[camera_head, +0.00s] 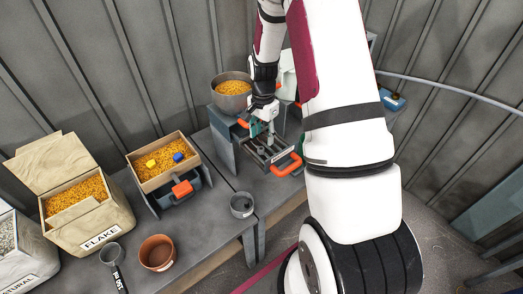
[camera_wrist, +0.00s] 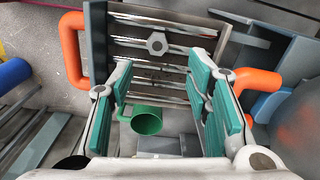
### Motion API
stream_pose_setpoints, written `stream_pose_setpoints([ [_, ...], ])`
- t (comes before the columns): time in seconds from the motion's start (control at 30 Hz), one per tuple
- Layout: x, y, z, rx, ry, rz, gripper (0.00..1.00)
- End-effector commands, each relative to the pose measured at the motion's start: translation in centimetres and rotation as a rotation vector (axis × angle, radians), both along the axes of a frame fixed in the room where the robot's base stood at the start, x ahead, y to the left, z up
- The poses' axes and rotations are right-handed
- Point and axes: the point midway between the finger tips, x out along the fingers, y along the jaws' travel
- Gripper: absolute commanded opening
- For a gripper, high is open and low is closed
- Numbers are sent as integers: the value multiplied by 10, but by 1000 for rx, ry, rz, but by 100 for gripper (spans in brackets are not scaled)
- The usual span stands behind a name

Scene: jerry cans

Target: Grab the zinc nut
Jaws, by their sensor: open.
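The zinc nut (camera_wrist: 157,43) is a small grey hexagonal ring in the wrist view. It lies on a slotted metal grate in a dark-framed tray (camera_wrist: 97,45) with orange handles. My gripper (camera_wrist: 160,72) is open, its green-padded fingers spread to either side below the nut in the picture, with nothing between the pads. In the head view my gripper (camera_head: 262,130) reaches down over the tray (camera_head: 285,155); the nut cannot be made out there.
Orange handles (camera_wrist: 72,50) stick out beside the tray. A green cup (camera_wrist: 147,122) shows between the fingers, lower in the wrist view. A bowl of orange grains (camera_head: 233,92) stands close behind my gripper. A grey cup (camera_head: 242,205) and a brown pot (camera_head: 157,252) stand on the bench.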

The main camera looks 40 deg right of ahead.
Motion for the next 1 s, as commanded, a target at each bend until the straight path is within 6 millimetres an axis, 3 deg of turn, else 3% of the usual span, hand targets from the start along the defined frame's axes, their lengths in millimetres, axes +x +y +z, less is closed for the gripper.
stream_pose_setpoints([
  [0.33,-6,11,-41,1,3,1,45],
  [0.67,-5,11,-49,1,0,1,45],
  [0.7,-5,11,-48,1,0,1,42],
  [0.9,-5,11,-48,1,1,1,2],
  [1.0,-5,11,-48,1,1,1,1],
])
